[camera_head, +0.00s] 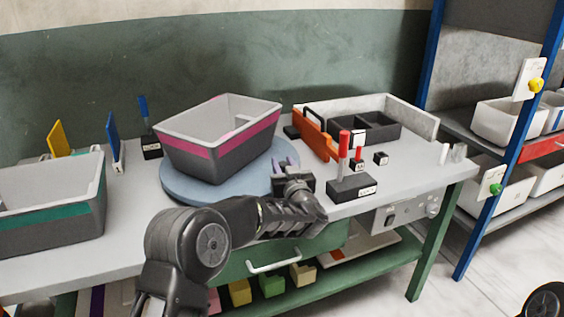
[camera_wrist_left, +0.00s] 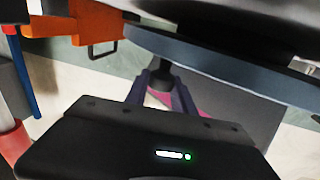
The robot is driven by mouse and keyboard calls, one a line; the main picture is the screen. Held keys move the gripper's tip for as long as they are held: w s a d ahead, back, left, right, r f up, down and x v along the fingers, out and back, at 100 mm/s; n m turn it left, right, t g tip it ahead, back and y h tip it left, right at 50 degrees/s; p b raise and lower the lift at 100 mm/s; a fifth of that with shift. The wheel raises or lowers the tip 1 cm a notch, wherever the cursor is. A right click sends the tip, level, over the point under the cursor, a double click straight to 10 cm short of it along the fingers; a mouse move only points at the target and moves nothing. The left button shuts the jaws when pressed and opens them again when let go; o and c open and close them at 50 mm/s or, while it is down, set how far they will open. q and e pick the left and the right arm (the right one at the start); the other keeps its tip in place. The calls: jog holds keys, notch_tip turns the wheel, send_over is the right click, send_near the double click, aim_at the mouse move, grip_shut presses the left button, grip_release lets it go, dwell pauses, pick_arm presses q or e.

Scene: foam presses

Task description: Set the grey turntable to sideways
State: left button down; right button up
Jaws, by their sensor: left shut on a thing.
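The turntable (camera_head: 178,192) is a round blue-grey disc on the table. A grey bin with a pink stripe (camera_head: 222,150) stands on it, turned at an angle to the table's front edge. In the left wrist view, the turntable's rim (camera_wrist_left: 225,66) crosses the upper right. My left gripper (camera_head: 287,163) is at the right side of the disc. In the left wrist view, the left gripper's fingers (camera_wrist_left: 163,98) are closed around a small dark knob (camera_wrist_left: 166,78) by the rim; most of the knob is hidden. My right gripper is in neither view.
A grey bin with a green stripe (camera_head: 52,213) stands at the left. A labelled block with a red lever (camera_head: 352,187) is close right of my gripper. An orange panel (camera_head: 315,137) and a black divided tray (camera_head: 372,130) are behind. The front right tabletop has some free room.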

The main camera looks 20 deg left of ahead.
pick_arm(q)
jog(key=shift+w, duration=0.1)
dwell(0.4)
jog(key=c, duration=1.1)
grip_release()
jog(key=shift+d, duration=0.1)
jog(key=v, duration=0.7)
jog(key=shift+s+d, duration=0.2)
jog(key=shift+s, duration=0.1)
jog(key=shift+c, duration=0.3)
